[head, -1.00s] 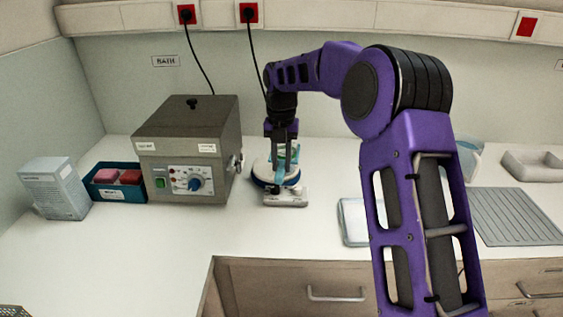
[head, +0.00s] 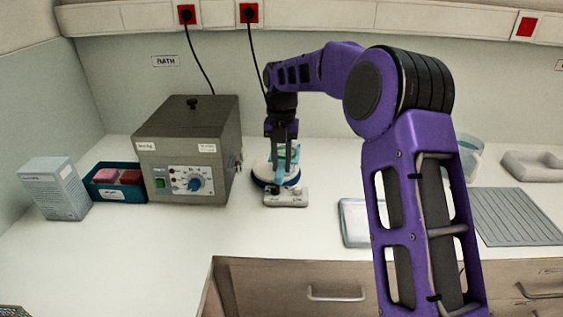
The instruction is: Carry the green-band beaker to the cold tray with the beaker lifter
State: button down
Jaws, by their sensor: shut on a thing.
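My gripper (head: 282,143) points down above the round-topped hotplate (head: 279,190) on the counter. It is shut on a light-blue tool, which looks like the beaker lifter (head: 280,168). The tool reaches down to just over the hotplate's pale top. Something clear and pale shows beside it, perhaps the beaker; it is too small to make out a green band or tell whether the lifter grips it. A shallow pale tray (head: 353,223), perhaps the cold tray, lies on the counter to the right, its right side hidden by my arm.
A grey bath box (head: 187,150) stands close left of the hotplate. Farther left are a blue bin (head: 117,183) with pink and red packs and a pale carton (head: 54,188). A grey ribbed mat (head: 515,216) lies right. Counter between hotplate and tray is clear.

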jog(key=shift+r, duration=0.95)
dwell(0.3)
notch_tip(320, 180, up, 7)
jog(key=shift+r, duration=0.15)
dwell(1.1)
dwell(0.6)
